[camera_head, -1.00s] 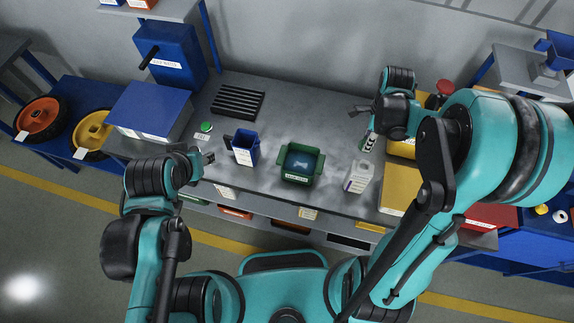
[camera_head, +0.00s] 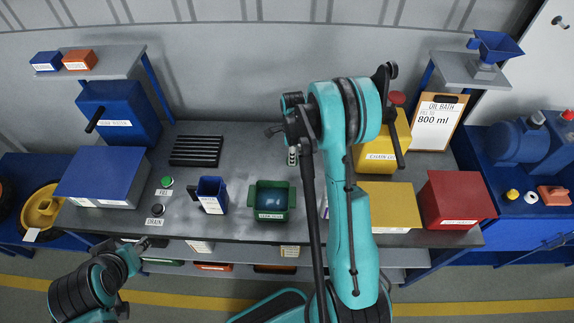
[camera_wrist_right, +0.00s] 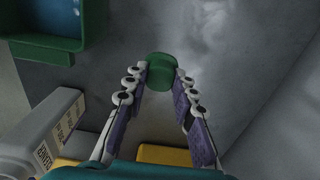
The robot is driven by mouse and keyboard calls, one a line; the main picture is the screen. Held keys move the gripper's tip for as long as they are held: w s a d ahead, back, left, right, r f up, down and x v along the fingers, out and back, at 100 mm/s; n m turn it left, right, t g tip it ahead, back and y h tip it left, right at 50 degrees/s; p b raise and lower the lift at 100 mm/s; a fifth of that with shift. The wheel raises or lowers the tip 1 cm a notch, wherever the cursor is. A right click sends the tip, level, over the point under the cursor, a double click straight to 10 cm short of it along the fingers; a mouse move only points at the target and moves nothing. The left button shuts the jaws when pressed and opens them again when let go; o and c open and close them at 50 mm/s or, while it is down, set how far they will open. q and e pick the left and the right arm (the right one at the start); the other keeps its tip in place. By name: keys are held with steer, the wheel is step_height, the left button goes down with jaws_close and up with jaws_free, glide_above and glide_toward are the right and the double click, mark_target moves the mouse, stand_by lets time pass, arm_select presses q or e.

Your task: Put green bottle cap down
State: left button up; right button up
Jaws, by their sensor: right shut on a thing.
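The green bottle cap (camera_wrist_right: 161,68) is held at the fingertips of my right gripper (camera_wrist_right: 160,75) in the right wrist view, above the grey bench top. In the head view my right gripper (camera_head: 292,158) points down over the bench (camera_head: 240,140), behind the green tray; the cap cannot be made out there. A white labelled bottle (camera_wrist_right: 42,138) stands at the left in the wrist view, and no cap shows on the part in view. My left gripper (camera_head: 143,245) is near the bench's front left edge, small and dark, its opening unclear.
The green tray (camera_head: 272,215) holds dark liquid. A blue jug (camera_head: 211,197) stands to its left, near the green fill button (camera_head: 167,181) and dark drain button (camera_head: 157,210). Yellow (camera_head: 384,207) and red (camera_head: 453,200) boxes are at right.

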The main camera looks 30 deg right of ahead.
steer(key=shift+w+a+f, duration=0.45)
steer(key=shift+w+f, duration=0.05)
steer(key=shift+w, duration=0.2)
steer(key=shift+f, duration=0.25)
steer(key=shift+f+b, duration=0.5)
steer(key=shift+f, duration=1.3)
steer(key=shift+f+b, duration=0.2)
steer(key=shift+b, duration=0.1)
steer(key=o, duration=0.9)
steer(key=shift+r, duration=0.15)
